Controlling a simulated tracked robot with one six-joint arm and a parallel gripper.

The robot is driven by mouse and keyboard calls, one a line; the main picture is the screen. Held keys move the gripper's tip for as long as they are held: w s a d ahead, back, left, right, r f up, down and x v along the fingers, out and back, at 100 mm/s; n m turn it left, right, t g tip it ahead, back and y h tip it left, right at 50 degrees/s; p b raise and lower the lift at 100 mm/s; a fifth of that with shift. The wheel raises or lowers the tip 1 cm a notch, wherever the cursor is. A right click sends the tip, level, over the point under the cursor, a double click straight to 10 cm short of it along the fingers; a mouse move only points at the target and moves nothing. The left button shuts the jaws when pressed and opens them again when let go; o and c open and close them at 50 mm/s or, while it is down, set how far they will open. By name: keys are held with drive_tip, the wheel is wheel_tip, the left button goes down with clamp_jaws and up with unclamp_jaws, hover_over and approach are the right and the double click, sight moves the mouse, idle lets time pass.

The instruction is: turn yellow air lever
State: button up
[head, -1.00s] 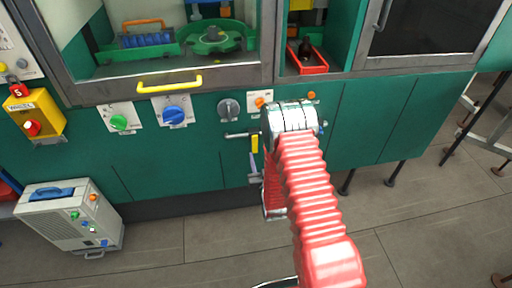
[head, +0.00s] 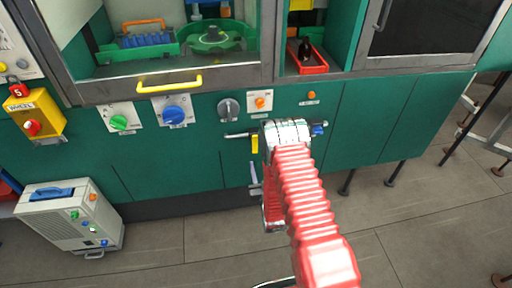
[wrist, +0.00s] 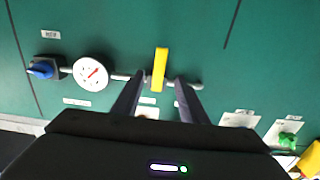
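The yellow air lever (wrist: 159,68) is upright in the wrist view, on a thin grey pipe along the green panel. It also shows in the head view (head: 255,144), just left of my arm. In the wrist view my gripper (wrist: 159,78) is open, with one dark finger on each side of the lever. Gaps show between the lever and both fingers. I cannot tell how deep the fingers reach past it. In the head view the arm hides most of the gripper.
A white gauge with a red needle (wrist: 91,73) and a blue knob (wrist: 42,69) sit along the same pipe. Above the lever are a grey dial (head: 229,109) and an orange button (head: 260,102). A yellow handle bar (head: 169,85) juts from the cabinet. A grey unit (head: 72,220) stands on the floor left.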

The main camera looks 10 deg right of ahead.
sight(256, 148)
drive_tip(key=w, duration=1.2)
drive_tip(key=shift+c, duration=0.4)
clamp_jaws()
drive_tip(key=shift+d, duration=0.35)
drive_tip(key=shift+a, duration=0.15)
